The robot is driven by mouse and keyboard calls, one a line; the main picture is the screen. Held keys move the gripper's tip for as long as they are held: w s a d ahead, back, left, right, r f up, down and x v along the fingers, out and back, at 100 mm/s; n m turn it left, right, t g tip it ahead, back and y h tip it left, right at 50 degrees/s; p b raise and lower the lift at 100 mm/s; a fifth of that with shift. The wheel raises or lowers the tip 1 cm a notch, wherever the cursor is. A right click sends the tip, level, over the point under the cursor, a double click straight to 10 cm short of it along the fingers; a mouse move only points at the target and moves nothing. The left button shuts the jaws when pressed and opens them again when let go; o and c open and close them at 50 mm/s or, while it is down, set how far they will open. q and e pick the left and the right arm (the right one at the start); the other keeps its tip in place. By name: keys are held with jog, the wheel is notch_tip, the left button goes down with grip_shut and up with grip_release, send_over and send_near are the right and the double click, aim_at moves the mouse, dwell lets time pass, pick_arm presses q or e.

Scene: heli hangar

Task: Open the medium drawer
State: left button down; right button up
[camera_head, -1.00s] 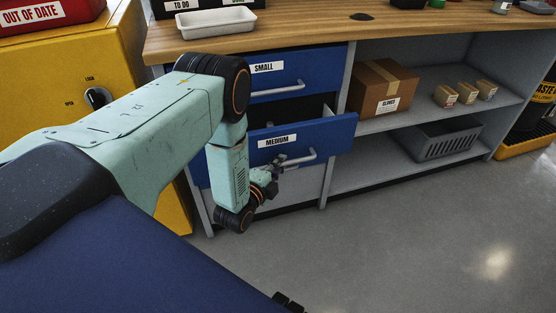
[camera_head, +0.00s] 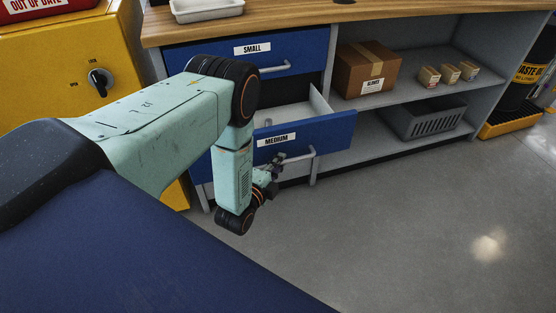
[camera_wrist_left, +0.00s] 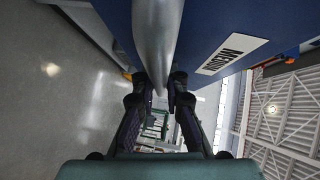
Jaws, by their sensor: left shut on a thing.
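The medium drawer (camera_head: 325,132) is blue with a white MEDIUM label and stands partly pulled out of the workbench; its inside shows behind the front. Its grey bar handle (camera_head: 300,158) runs across the front below the label. My left gripper (camera_head: 272,174) is shut on the left part of this handle. In the left wrist view the handle (camera_wrist_left: 157,40) runs down between the two fingers of my left gripper (camera_wrist_left: 160,88), beside the blue drawer front (camera_wrist_left: 215,35). My right gripper is not in view.
The small drawer (camera_head: 285,52) above is shut. Right of the drawers, open shelves hold a cardboard box (camera_head: 350,75), several small boxes and a grey basket (camera_head: 425,118). A yellow cabinet (camera_head: 50,75) stands at the left. The floor in front is clear.

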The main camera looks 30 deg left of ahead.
pick_arm(q)
jog(key=shift+s+d, duration=0.2)
jog(key=shift+d, duration=0.1)
jog(key=c, duration=1.4)
grip_release()
jog(key=shift+o, duration=0.2)
jog(key=shift+s, duration=0.1)
jog(key=s+r, duration=0.1)
jog(key=s, duration=1)
jog(key=shift+s+d+r, duration=0.35)
jog(key=shift+d, duration=0.05)
